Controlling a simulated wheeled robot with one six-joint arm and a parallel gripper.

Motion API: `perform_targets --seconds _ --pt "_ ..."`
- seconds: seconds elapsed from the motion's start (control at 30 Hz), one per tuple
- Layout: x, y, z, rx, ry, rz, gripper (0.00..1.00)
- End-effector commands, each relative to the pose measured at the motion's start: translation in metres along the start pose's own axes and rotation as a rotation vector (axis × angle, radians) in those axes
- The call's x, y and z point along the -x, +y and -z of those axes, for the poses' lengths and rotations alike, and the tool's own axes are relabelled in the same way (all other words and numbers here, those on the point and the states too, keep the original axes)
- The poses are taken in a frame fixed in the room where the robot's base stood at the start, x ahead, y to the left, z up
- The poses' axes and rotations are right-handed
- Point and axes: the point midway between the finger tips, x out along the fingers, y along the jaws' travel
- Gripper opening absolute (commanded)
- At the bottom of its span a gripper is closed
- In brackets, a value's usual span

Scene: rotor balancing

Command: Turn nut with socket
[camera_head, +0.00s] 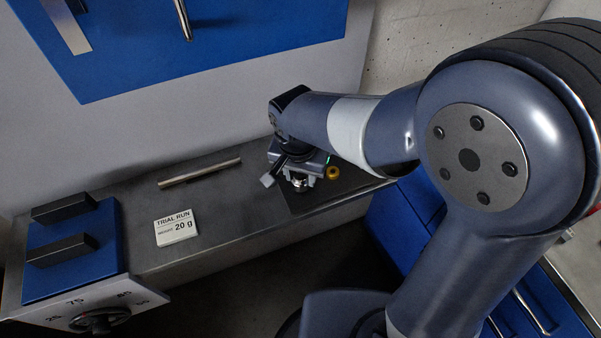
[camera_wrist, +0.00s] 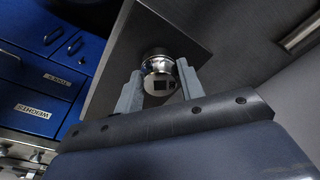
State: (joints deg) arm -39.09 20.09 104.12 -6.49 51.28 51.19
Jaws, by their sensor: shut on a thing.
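My gripper (camera_wrist: 159,80) is shut on a shiny metal socket (camera_wrist: 158,67), with one finger on each side of it. The socket's square drive hole faces the wrist camera. A dark round rim shows at the socket's far end, over a dark mat; I cannot tell whether the socket is on a nut or whether it touches the mat. In the head view, my gripper (camera_head: 298,181) points down over the mat (camera_head: 345,185) with the socket between its fingers. No nut can be made out. A yellow ring (camera_head: 333,172) lies on the mat just right of my gripper.
A metal rod (camera_head: 200,173) lies on the grey bench (camera_head: 150,200) to the left. A card (camera_head: 176,227) reading "TRIAL RUN 20 g" lies nearer the front. A blue block fixture (camera_head: 75,250) with dark bars stands at far left. Blue drawers (camera_wrist: 35,85) show in the wrist view.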

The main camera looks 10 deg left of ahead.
Motion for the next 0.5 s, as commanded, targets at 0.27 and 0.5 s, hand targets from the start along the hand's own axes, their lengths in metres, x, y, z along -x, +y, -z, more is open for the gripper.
perform_targets --seconds 0.27,0.5 --pt "-0.0005 -0.0008 0.0005 -0.284 0.002 -0.033 0.09" --pt "-0.0009 -0.0007 0.0002 -0.546 0.001 -0.066 0.09"
